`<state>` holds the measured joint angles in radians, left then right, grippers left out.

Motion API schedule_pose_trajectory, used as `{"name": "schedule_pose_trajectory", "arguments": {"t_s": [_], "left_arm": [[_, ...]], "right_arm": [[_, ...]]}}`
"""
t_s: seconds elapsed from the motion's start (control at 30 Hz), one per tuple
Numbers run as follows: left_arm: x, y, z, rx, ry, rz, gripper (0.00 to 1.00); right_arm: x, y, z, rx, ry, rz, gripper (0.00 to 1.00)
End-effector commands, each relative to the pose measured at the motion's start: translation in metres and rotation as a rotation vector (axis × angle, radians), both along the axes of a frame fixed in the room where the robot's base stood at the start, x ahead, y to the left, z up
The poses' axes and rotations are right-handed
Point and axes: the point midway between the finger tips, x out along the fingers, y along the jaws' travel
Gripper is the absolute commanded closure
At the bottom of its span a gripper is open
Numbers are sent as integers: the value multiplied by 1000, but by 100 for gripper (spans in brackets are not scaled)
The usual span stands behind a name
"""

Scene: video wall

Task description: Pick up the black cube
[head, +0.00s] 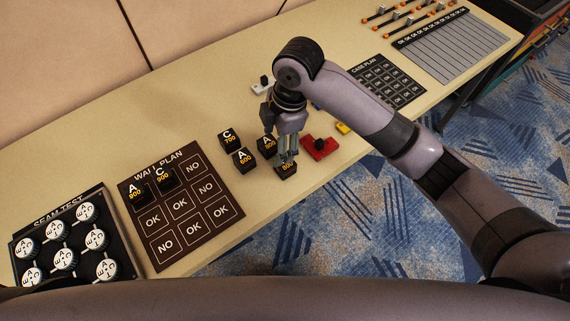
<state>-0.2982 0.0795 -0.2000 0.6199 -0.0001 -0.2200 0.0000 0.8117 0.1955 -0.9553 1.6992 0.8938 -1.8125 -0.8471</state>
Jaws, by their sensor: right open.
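Several black cubes with white letters and orange numbers are on the beige table. One marked C 700 (228,138), one marked A 600 (243,158) and one marked 900 (267,147) stand loose right of the wall plan board. Another black cube (286,170), its number partly covered, is directly under my right gripper (287,158). The gripper points down with its fingers open at that cube. I cannot tell whether the fingers are around it or just above it. Two more cubes, A 900 (136,194) and C 900 (165,178), sit on the board. My left gripper is not in view.
The brown wall plan board (177,232) has cells marked OK and NO. A seam test panel (66,243) with round white dials is at left. A red block (320,148) with a black knob and a yellow piece (343,128) lie close right of the gripper. A case plan board (386,82) is farther right.

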Motion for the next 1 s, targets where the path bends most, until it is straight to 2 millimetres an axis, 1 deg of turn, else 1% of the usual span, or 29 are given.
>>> {"name": "schedule_pose_trajectory", "arguments": {"t_s": [0.03,0.2,0.3,0.37,0.47,0.8,0.9,1.0], "left_arm": [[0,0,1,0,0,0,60],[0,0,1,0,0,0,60],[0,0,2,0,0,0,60],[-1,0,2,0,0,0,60],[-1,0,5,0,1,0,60],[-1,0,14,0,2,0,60],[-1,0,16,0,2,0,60],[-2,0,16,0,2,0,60]], "right_arm": [[9,-5,13,-45,-15,56,37],[20,-20,36,-148,-17,190,37],[22,-24,41,-175,-14,222,37],[22,-26,38,-181,-11,229,37],[22,-26,24,-183,-10,231,37],[21,-25,-49,-182,-10,228,37],[22,-24,-64,-179,-12,228,37],[22,-24,-75,-179,-13,227,37]]}}
